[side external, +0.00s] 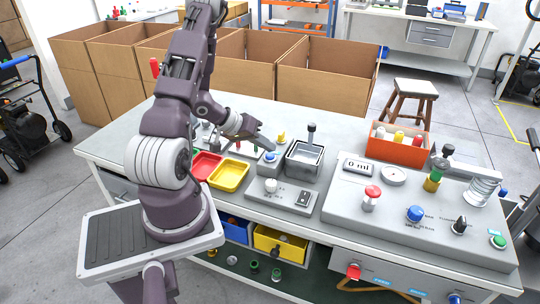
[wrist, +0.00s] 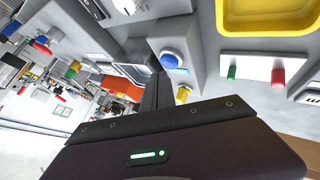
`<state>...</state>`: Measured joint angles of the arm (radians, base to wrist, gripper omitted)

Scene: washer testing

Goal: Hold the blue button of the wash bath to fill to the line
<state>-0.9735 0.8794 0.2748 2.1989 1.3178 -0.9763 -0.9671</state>
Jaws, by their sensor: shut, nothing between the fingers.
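The wash bath (side external: 291,168) is a small grey open tub with a dark tap at its back, near the middle of the bench. A blue button (side external: 270,156) sits on a grey block just left of the bath, and it also shows in the wrist view (wrist: 170,60). My gripper (side external: 268,145) is shut and empty, low over the block and very close to the blue button. In the wrist view the shut fingers (wrist: 157,80) point toward the button; I cannot tell whether they touch it. The bath's fill line and water level are not clear.
A yellow tray (side external: 230,187) and a red tray (side external: 205,178) lie left of the bath. A grey panel (side external: 335,200) on the right carries another blue button (side external: 415,213), a red knob (side external: 372,191) and a display. An orange bin (side external: 396,153) stands behind.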

